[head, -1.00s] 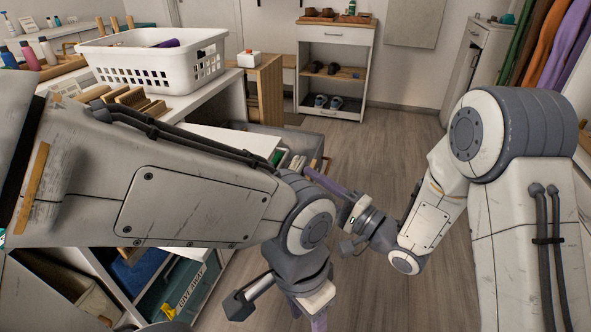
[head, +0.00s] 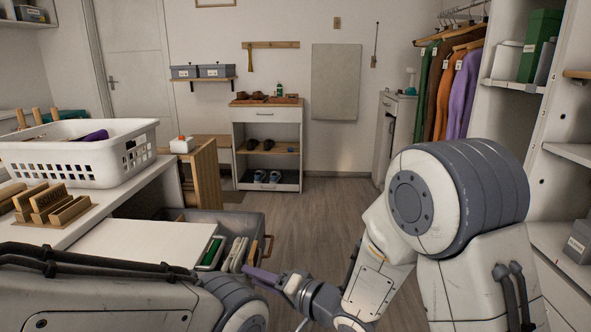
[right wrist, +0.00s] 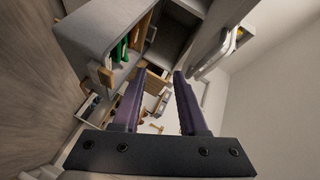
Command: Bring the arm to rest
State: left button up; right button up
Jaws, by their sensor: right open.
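My right arm comes in from the lower right of the head view. Its gripper (head: 262,277), with purple fingers, points left, close to the open grey drawer under the counter in the picture. In the right wrist view the two fingers (right wrist: 157,82) stand apart with nothing between them. A grey drawer (right wrist: 95,35) with a wooden handle and green items shows beyond them; I cannot tell whether anything touches it. Of my left arm, only grey and white links cross the lower left of the head view; its gripper is out of frame.
A white basket (head: 75,166) and a wooden rack (head: 48,205) stand on the counter at left. The open drawer (head: 240,218) sticks out into the aisle. A shoe cabinet (head: 267,117) stands at the back, and hanging clothes (head: 462,95) at right. The middle floor is clear.

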jog(key=s+d+f+n+g+h, duration=0.1)
jog(key=s+d+n+g+h, duration=0.45)
jog(key=s, duration=0.75)
jog(key=s+d+n+g+h, duration=0.35)
jog(key=s+d+h, duration=0.35)
jog(key=s, duration=0.6)
notch_tip(320, 180, up, 28)
jog(key=p, duration=2.8)
jog(key=shift+s+d+f+n+y, duration=0.15)
jog(key=shift+s+d+n+y, duration=0.1)
jog(key=shift+d+n+y, duration=0.15)
jog(key=shift+a, duration=0.15)
